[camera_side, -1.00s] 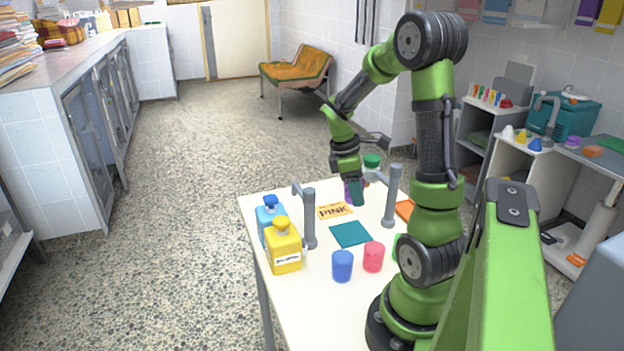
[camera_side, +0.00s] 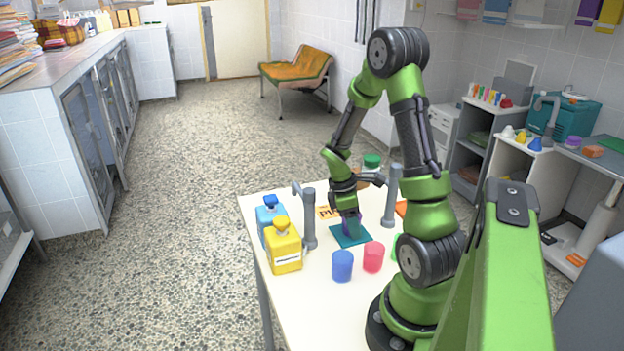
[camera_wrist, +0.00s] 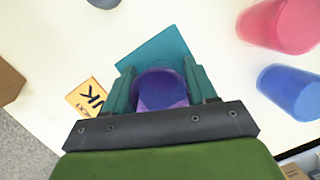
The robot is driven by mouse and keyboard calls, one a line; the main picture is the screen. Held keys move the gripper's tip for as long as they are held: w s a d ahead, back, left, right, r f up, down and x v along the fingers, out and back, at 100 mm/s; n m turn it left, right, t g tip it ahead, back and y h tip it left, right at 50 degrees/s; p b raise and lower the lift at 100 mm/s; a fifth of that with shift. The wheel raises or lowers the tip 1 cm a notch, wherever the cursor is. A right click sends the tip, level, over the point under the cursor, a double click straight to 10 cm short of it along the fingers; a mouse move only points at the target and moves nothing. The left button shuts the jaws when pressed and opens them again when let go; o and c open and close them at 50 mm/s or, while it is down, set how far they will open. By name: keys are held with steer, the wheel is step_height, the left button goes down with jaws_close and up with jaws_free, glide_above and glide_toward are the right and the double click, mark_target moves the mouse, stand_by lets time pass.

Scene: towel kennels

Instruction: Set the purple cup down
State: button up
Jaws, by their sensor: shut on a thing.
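The purple cup (camera_wrist: 162,92) is between the two teal fingers of my gripper (camera_wrist: 162,88) in the wrist view. My gripper is shut on it. In the side view my gripper (camera_side: 350,226) points down over the teal square (camera_side: 343,239), and the purple cup is mostly hidden by the fingers. The cup is at or just above the square; I cannot tell if it touches. The teal square also shows behind the cup in the wrist view (camera_wrist: 158,50).
A blue cup (camera_side: 342,266) and a pink-red cup (camera_side: 373,257) stand in front of the square. Yellow (camera_side: 284,248) and blue (camera_side: 268,216) bottles stand at the left. Grey posts (camera_side: 309,220) (camera_side: 391,195) flank the square. An orange lettered card (camera_wrist: 87,99) lies beside it.

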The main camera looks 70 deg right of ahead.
steer(key=shift+f, duration=0.15)
steer(key=o, duration=1)
steer(key=v, duration=1.2)
steer(key=shift+s, duration=0.1)
steer(key=a+r+m+t+y, duration=0.1)
steer(key=a+r+m+t, duration=0.2)
steer(key=a, duration=0.6)
steer(key=a+r+m+t+y, duration=0.1)
steer(key=a+r+m+t, duration=0.1)
steer(key=a+r, duration=0.3)
steer(key=w+a+r+m+t+y, duration=0.1)
steer(key=a+r+m+t, duration=0.2)
steer(key=a, duration=0.9)
steer(key=shift+a+r+m+t, duration=0.35)
steer(key=shift+r+t, duration=0.1)
steer(key=shift+t, duration=0.65)
